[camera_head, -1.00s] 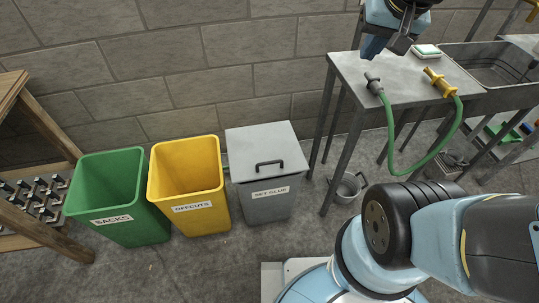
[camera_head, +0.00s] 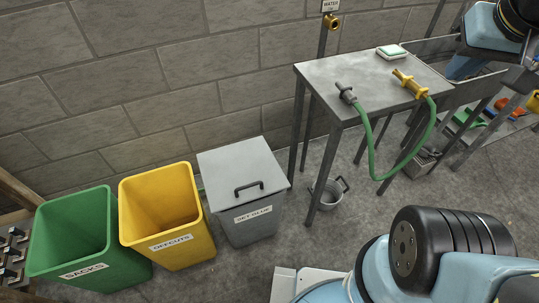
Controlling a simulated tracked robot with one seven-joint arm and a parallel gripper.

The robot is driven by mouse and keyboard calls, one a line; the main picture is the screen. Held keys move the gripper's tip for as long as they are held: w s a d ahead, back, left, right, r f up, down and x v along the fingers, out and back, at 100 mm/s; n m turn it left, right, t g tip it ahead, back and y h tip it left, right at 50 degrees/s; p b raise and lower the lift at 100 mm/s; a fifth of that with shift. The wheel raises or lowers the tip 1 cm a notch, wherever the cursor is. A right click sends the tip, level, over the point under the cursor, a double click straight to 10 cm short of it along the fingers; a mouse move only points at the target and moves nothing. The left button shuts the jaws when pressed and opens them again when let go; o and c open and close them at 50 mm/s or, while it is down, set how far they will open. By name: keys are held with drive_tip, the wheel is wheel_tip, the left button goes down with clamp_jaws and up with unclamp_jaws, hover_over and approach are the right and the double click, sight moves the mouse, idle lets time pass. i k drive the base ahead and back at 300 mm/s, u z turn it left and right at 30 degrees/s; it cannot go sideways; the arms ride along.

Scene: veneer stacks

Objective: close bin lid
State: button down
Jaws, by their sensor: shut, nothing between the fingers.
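The grey bin (camera_head: 249,226), labelled "SET GLUE", stands on the floor against the block wall. Its grey lid (camera_head: 238,167) lies flat over the top, with a dark bar handle (camera_head: 249,188) near the front edge. The bin's inside is hidden. My gripper (camera_head: 527,55) is at the upper right edge of the picture, beyond the metal table and far from the bin. It is partly cut off by the frame; it is shut and holds nothing.
An open yellow "OFFCUTS" bin (camera_head: 180,247) and an open green "SACKS" bin (camera_head: 85,275) stand left of the grey bin. A metal table (camera_head: 345,75) with a green hose (camera_head: 374,160) stands right. A small bucket (camera_head: 327,193) sits beside its leg.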

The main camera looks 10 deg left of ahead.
sight(235, 174)
drive_tip(key=z, duration=0.85)
drive_tip(key=i, duration=0.4)
drive_tip(key=u, duration=1.95)
